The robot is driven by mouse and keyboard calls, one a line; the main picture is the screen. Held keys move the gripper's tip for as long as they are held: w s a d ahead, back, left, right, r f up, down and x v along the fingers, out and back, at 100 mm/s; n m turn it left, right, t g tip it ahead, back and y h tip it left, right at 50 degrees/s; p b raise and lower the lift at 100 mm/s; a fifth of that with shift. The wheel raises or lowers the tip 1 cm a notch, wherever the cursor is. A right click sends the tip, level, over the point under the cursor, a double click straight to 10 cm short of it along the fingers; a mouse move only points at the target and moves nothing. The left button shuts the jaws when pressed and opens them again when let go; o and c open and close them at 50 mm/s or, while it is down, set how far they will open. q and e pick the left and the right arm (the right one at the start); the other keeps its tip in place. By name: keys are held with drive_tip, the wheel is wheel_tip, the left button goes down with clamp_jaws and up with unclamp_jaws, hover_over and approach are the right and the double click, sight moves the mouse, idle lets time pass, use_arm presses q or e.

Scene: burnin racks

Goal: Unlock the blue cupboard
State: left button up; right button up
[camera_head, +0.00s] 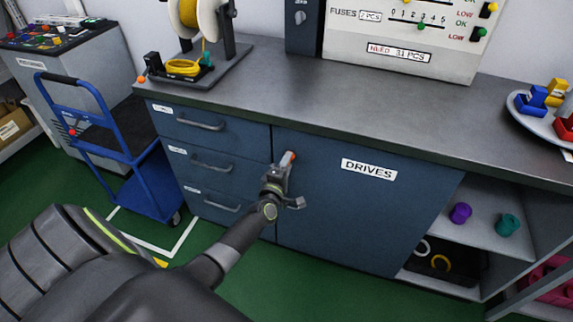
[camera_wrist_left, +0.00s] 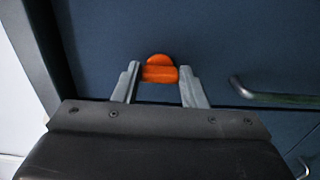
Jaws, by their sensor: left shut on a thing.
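The blue cupboard (camera_head: 355,215) has a closed door with a white label reading DRIVES. A small orange piece (camera_head: 291,156) sits near the door's upper left edge; I cannot tell whether it is a key or a lock knob. My left gripper (camera_head: 284,167) is shut on it, in front of the door. In the left wrist view the orange piece (camera_wrist_left: 158,70) lies between the two grey fingertips (camera_wrist_left: 160,74), its rounded end against the blue panel. The lock behind it is hidden. A grey handle (camera_head: 297,203) shows just beside the gripper. My right gripper is not in view.
Closed drawers (camera_head: 205,160) stand left of the door. A blue trolley (camera_head: 150,180) is farther left. An open shelf (camera_head: 490,225) with purple and teal pieces is at the right. The grey worktop (camera_head: 300,85) carries a yellow spool (camera_head: 188,12).

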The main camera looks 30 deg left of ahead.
use_arm(q)
drive_tip(key=o, duration=1)
drive_tip(key=v, duration=1.7)
drive_tip(key=shift+s+b, duration=0.2)
drive_tip(key=shift+b, duration=0.1)
drive_tip(key=shift+f, duration=0.2)
